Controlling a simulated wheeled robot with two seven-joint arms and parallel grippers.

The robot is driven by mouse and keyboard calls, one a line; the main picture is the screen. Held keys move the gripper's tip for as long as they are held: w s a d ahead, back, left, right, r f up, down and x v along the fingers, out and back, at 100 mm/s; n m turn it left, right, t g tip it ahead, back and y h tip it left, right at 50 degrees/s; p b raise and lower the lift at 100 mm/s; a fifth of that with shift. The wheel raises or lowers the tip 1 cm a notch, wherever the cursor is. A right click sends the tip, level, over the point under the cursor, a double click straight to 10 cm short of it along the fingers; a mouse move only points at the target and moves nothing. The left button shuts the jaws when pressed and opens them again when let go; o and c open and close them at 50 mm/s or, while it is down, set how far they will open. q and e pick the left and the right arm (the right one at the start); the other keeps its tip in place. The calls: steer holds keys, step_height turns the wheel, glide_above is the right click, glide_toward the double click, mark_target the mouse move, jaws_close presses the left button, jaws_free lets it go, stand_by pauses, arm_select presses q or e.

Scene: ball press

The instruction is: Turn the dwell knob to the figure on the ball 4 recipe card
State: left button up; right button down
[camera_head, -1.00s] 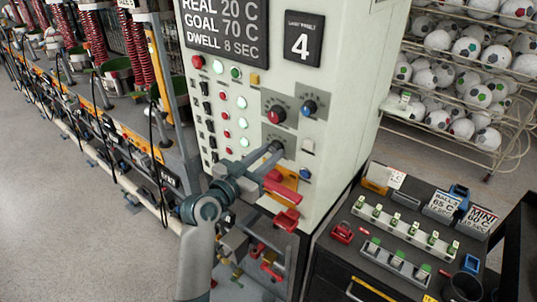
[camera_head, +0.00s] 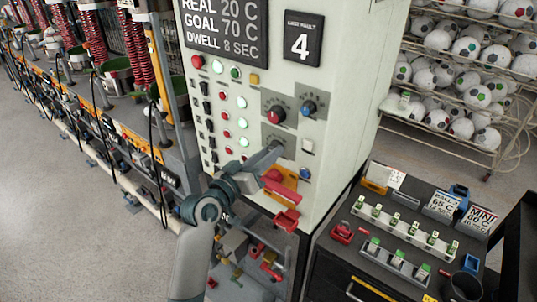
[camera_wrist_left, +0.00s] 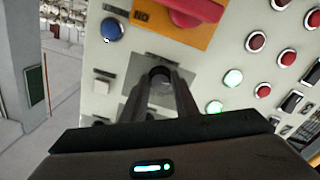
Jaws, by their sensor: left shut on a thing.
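The press control panel (camera_head: 262,80) carries a display (camera_head: 222,27) reading REAL 20 C, GOAL 70 C, DWELL 8 SEC. A sign beside it shows 4. My left gripper (camera_head: 277,148) is at a dark knob below the red knob (camera_head: 276,114); its fingers hide most of that knob. In the left wrist view, the fingers close on both sides of the dark round knob (camera_wrist_left: 160,74). The recipe card headed BALL 4 (camera_head: 441,206) stands on the side bench and reads 65 C; its seconds line is too small to read surely. My right gripper is not in view.
A blue knob (camera_head: 309,107) and several lit buttons surround the held knob. A red handle (camera_head: 287,219) sticks out below it. The MINI card (camera_head: 480,220) stands beside the BALL 4 card. A ball rack (camera_head: 470,80) stands behind; the left floor is clear.

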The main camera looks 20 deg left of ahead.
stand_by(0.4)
arm_select(q)
steer(key=o, duration=1.1)
steer(key=shift+c, duration=0.2)
steer(key=shift+s, duration=0.1)
steer(key=shift+s+a+f+b, duration=0.1)
steer(key=shift+s+a+b, duration=0.2)
steer(key=shift+s, duration=0.2)
steer(key=b+v, duration=0.2)
steer(key=v, duration=1.4)
steer(key=shift+s, duration=0.1)
